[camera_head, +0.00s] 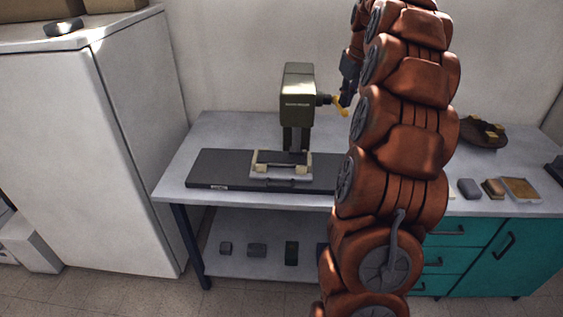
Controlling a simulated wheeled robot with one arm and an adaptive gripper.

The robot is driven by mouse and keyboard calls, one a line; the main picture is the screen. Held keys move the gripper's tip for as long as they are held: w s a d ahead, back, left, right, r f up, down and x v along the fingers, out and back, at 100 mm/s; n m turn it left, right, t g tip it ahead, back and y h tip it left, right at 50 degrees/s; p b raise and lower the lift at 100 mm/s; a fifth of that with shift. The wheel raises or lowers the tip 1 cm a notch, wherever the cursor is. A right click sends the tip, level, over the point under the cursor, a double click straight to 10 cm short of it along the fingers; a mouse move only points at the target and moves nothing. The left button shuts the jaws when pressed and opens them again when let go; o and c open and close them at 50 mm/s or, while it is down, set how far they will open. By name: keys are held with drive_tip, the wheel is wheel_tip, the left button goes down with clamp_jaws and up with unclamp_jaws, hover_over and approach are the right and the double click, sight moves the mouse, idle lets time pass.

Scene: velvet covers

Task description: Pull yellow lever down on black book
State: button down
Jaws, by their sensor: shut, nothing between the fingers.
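A dark olive press (298,95) stands on the table. Its yellow lever (339,103) sticks out from a dark shaft on the right side of the press head. My gripper (346,97) is at the lever, right beside its yellow end, with its fingers shut and nothing held. I cannot tell whether it touches the lever. A wide flat black slab (222,168) lies under the press; I cannot tell whether it is the black book. A light metal fixture (281,173) with pale blocks sits on it below the press head. My arm hides the slab's right end.
A grey table (205,134) carries the press. A white fridge (85,150) stands at left. At right are a brown round dish (483,134), a grey block (469,188) and a tan-topped tray (520,189). Small dark items lie on the lower shelf (270,235).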

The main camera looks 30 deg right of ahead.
sight(345, 111)
drive_tip(key=shift+s+a+f, duration=0.1)
drive_tip(key=shift+f, duration=0.25)
drive_tip(key=shift+s+a+f+b, duration=0.1)
drive_tip(key=shift+s+f+b, duration=0.05)
drive_tip(key=shift+f+b, duration=0.5)
drive_tip(key=shift+s+a+f+b, duration=0.1)
drive_tip(key=shift+f+b, duration=0.3)
drive_tip(key=shift+f, duration=0.45)
drive_tip(key=shift+f+b, duration=0.75)
drive_tip(key=shift+f, duration=0.55)
